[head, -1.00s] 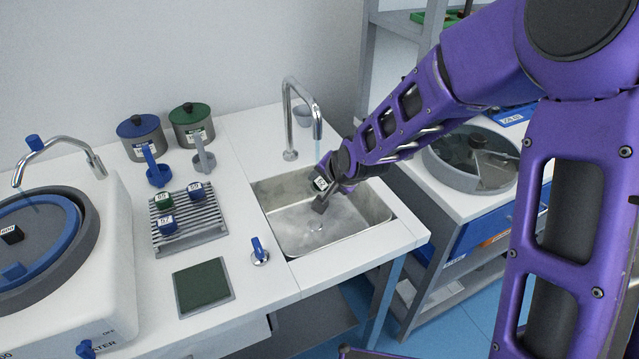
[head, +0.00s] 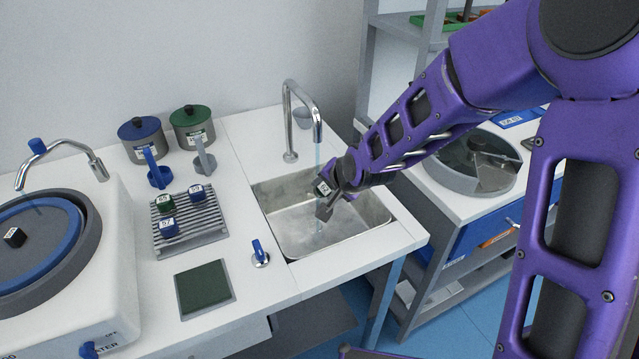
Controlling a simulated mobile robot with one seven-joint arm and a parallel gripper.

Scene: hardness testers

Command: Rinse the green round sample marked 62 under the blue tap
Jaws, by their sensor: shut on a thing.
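My gripper (head: 325,200) is over the steel sink basin (head: 290,243), shut on a small dark sample (head: 322,187) with a white label. The fingers partly hide the sample; its label is too small to read, and its green colour is barely visible. The chrome tap (head: 302,95) arches over the sink. A thin bluish water stream (head: 318,155) falls from its spout beside or onto the sample; I cannot tell which. A blue lever (head: 258,250) stands on the counter at the sink's front left.
A ribbed rack (head: 205,235) left of the sink holds a green sample (head: 165,203) and two blue ones. A dark green pad (head: 203,287) lies in front. A polishing machine (head: 70,290) stands at left, lidded pots (head: 192,130) behind, a round bowl (head: 445,175) at right.

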